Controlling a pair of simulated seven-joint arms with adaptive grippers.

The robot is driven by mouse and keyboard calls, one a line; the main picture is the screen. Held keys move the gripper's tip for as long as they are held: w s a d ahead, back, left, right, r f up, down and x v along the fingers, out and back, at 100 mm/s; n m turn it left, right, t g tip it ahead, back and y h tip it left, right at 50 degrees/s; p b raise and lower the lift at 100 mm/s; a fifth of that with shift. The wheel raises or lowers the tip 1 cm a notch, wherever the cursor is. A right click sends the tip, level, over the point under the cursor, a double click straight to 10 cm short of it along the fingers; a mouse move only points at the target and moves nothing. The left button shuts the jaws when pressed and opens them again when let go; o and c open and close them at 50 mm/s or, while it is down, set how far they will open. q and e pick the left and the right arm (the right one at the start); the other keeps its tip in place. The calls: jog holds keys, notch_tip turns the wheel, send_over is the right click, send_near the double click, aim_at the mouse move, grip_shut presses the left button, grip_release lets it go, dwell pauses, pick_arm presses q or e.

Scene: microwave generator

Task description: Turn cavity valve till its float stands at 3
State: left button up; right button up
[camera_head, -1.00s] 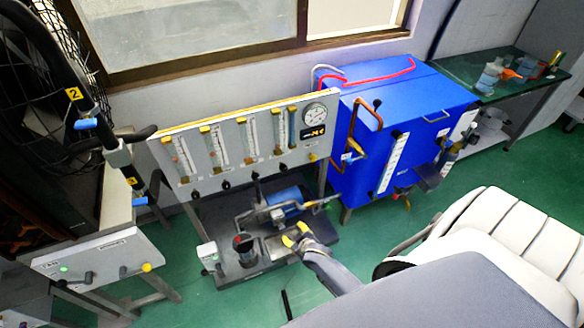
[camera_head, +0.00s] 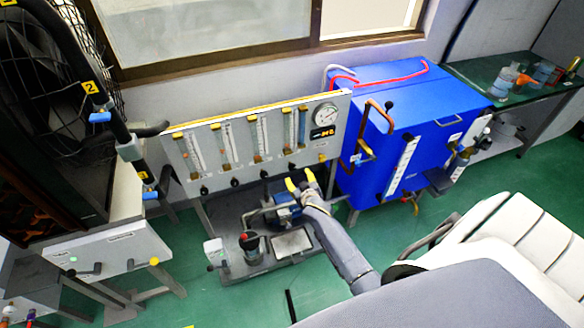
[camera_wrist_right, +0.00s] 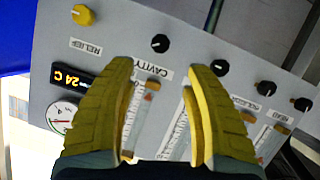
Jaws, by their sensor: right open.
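The cavity valve is a black knob (camera_wrist_right: 160,43) above the CAVITY label (camera_wrist_right: 150,65), seen upside down in the right wrist view; in the head view it appears to be the black knob (camera_head: 291,166) left of a yellow one. Its flow tube (camera_wrist_right: 133,118) is partly hidden by a finger; an orange piece (camera_wrist_right: 153,86) shows near the label, and I cannot read the float's height. My right gripper (camera_head: 300,180) is open and empty, just below the panel's knob row. In the wrist view its yellow fingers (camera_wrist_right: 156,82) point toward the knob without touching it. My left gripper is not in view.
Another black knob (camera_wrist_right: 220,67) and a yellow relief knob (camera_wrist_right: 83,15) flank the cavity knob. The panel (camera_head: 215,180) also carries a gauge (camera_head: 326,115). A blue cabinet (camera_head: 400,105) stands right. Below is a base with a blue motor (camera_head: 287,212).

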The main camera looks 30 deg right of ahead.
aim_at(293, 168)
jog(key=x, duration=1.1)
jog(key=shift+w+d+f, duration=0.1)
jog(key=shift+w, duration=0.2)
jog(key=shift+c, duration=0.2)
grip_shut()
